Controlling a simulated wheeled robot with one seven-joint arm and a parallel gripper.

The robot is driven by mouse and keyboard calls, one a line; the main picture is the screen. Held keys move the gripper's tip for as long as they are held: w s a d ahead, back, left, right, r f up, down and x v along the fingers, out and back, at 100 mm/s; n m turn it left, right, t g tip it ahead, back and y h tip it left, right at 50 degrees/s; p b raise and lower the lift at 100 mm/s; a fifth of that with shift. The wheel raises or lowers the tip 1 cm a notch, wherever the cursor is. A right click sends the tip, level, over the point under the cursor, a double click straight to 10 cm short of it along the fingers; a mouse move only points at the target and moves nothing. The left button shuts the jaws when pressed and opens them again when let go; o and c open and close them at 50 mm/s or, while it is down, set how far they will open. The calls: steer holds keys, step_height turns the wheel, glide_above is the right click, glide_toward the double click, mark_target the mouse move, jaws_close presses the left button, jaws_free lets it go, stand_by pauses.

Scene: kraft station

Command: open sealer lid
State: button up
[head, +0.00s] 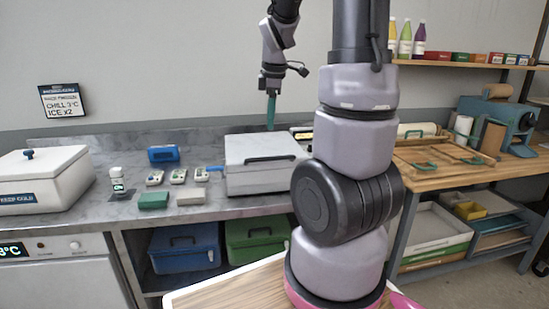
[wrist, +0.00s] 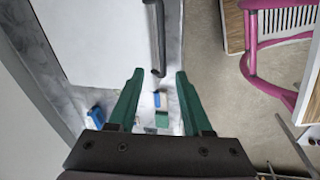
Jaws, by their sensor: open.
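The sealer (head: 240,185) is a light grey box on the counter, with its flat lid (head: 250,148) down and a dark bar handle (head: 270,158) along the lid's front. A blue part shows at its left side. My gripper (head: 271,126) points down above the back right part of the lid, apart from it. In the wrist view the lid (wrist: 90,40) fills the upper left, and the handle (wrist: 155,38) runs up from between the green fingertips. The gripper (wrist: 156,76) is open with nothing held. My arm hides the counter right of the sealer.
Several small devices (head: 178,176), a green block (head: 153,201) and a grey block (head: 190,197) lie left of the sealer. A white cold box (head: 45,185) stands further left. A wooden bench (head: 445,178) is at right.

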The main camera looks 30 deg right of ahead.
mark_target(273, 157)
steer(key=shift+n, duration=0.9)
steer(key=x, duration=0.8)
steer(key=d+x, duration=0.1)
steer(key=x, duration=0.3)
steer(key=shift+s+d+f, duration=0.15)
steer(key=shift+s+f, duration=0.15)
steer(key=shift+f, duration=0.15)
jaws_close()
